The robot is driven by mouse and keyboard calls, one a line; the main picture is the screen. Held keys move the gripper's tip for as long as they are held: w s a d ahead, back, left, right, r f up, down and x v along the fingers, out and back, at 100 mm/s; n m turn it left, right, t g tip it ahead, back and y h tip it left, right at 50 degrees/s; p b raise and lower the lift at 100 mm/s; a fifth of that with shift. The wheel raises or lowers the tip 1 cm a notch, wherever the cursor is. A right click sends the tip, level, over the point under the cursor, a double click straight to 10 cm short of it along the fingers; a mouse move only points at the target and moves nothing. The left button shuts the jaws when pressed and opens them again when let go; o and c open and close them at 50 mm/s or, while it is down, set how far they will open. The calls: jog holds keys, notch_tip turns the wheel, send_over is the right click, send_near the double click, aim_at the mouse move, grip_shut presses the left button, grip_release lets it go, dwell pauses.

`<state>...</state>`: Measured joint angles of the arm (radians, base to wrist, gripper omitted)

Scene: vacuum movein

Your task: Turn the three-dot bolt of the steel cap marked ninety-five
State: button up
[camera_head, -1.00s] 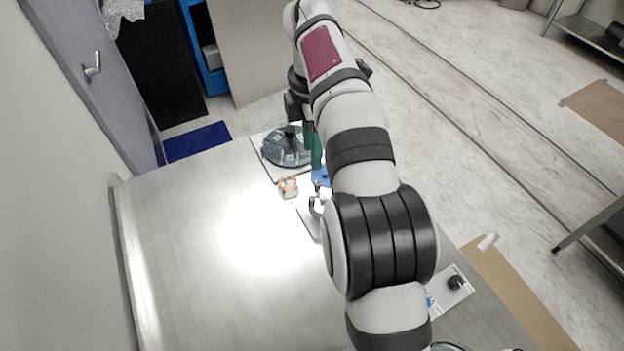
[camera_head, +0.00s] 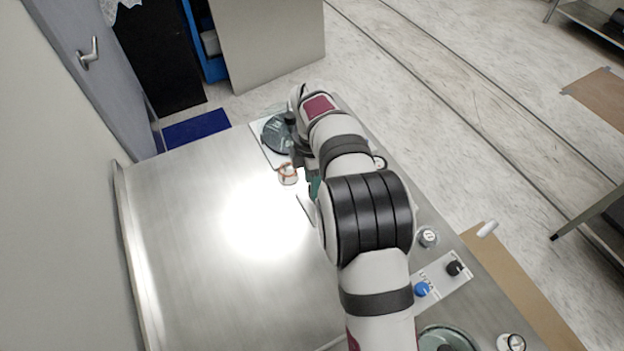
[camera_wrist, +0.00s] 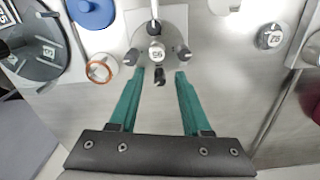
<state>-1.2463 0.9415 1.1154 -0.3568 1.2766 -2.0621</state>
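The steel cap (camera_wrist: 156,54) sits on a metal plate in the upper middle of the wrist view, its label apparently an upside-down 95. Bolts stand around it: a left bolt (camera_wrist: 131,57), a right bolt (camera_wrist: 184,54), a near bolt (camera_wrist: 160,78) and a taller one (camera_wrist: 153,27) at the far side. Their dot marks are too small to read. My gripper (camera_wrist: 160,74) is open, its green fingers on either side of the near bolt with gaps between. In the head view my arm hides the cap; a green finger shows beside it.
An orange-rimmed white cylinder (camera_wrist: 102,68), a blue round part (camera_wrist: 92,12) and a dark disc (camera_wrist: 35,45) lie left. Another labelled cap (camera_wrist: 272,36) stands right. Blue (camera_head: 421,289) and black (camera_head: 454,268) knobs sit near the bench's right edge. The bench's left side is clear.

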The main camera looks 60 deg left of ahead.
grip_shut()
jog(key=m, duration=0.4)
jog(key=shift+m, duration=0.4)
grip_release()
